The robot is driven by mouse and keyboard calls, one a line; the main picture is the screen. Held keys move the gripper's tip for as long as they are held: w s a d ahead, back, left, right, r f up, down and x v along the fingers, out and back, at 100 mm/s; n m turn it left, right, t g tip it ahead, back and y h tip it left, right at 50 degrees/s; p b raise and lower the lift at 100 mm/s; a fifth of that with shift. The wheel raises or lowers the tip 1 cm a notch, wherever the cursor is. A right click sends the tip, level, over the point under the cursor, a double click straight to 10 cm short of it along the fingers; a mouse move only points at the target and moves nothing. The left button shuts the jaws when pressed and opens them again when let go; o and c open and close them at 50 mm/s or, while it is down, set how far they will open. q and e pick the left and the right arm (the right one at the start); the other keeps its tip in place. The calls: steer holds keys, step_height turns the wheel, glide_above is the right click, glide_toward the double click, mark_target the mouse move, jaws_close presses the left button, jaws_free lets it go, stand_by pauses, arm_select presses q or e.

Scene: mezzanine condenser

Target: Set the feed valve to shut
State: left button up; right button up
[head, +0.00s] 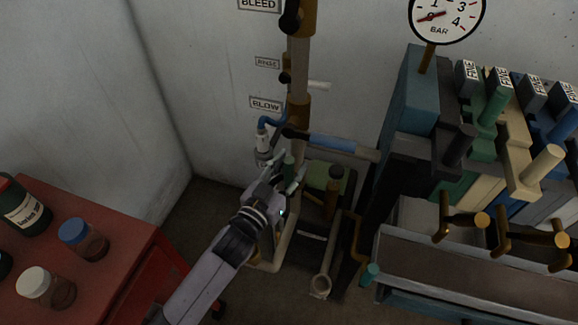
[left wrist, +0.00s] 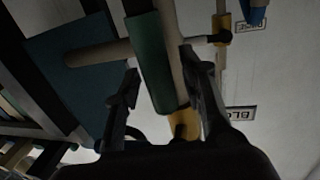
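No label reading "feed" is legible, so I cannot tell for sure which handle is the feed valve. A lever with a blue sleeve (head: 335,142) lies nearly level just above the gripper, right of the pipe. My right gripper is in neither view.
Wall labels BLEED (head: 259,4) and BLOW (head: 266,104) sit left of the pipe. A pressure gauge (head: 446,14) stands upper right, above a bank of coloured levers (head: 497,103). A red table (head: 120,240) with jars is at lower left. Pipework crowds the floor near the gripper.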

arm_select(q)
jaws_close()
stand_by(0.6)
